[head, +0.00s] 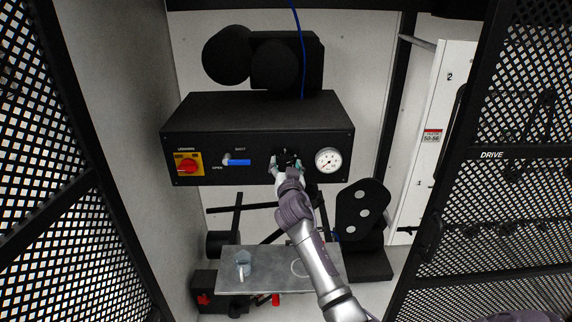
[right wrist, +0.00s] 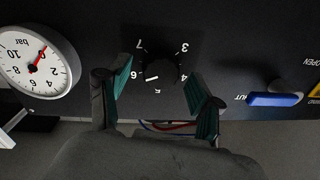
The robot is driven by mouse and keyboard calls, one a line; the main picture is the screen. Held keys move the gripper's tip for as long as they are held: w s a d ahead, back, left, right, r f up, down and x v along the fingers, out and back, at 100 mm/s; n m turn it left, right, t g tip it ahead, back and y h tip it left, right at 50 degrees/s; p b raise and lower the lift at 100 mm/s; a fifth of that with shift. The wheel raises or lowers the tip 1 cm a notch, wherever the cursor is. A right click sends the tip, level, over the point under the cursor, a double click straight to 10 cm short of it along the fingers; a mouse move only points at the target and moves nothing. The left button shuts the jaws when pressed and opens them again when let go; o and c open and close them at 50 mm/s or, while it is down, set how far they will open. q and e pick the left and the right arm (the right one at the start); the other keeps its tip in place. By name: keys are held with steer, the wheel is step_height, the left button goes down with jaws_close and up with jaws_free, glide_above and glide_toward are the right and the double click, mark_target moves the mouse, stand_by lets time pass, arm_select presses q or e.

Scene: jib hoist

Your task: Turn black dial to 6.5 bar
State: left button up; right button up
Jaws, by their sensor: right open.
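The black dial (right wrist: 162,68) sits on the black panel, with white numbers 3 to 7 around it. Its white mark sits between 5 and 6 in the right wrist view, where the numbers appear rotated. My right gripper (right wrist: 157,88) is open, its teal fingers on either side of the dial with visible gaps. In the head view my right gripper (head: 287,163) is in front of the panel and largely covers the dial. The round white gauge (head: 328,160) is right of the dial; its red needle points near 0 in the right wrist view (right wrist: 32,70). My left gripper is not in view.
The control box (head: 255,112) also carries a red switch (head: 188,165) and a blue-handled valve (head: 238,161). Mesh doors (head: 500,170) flank the bay left and right.

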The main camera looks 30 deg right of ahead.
steer(key=c, duration=1.1)
steer(key=shift+f+m+b, duration=0.25)
steer(key=shift+m+b, duration=0.25)
steer(key=shift+b, duration=0.3)
steer(key=shift+c, duration=0.2)
steer(key=shift+m+b, duration=1)
steer(key=shift+b, duration=0.1)
steer(key=shift+m+b, duration=0.7)
steer(key=shift+m, duration=0.3)
steer(key=shift+r+m+h+b, duration=0.1)
steer(key=shift+m+h+b, duration=0.25)
steer(key=shift+m, duration=0.45)
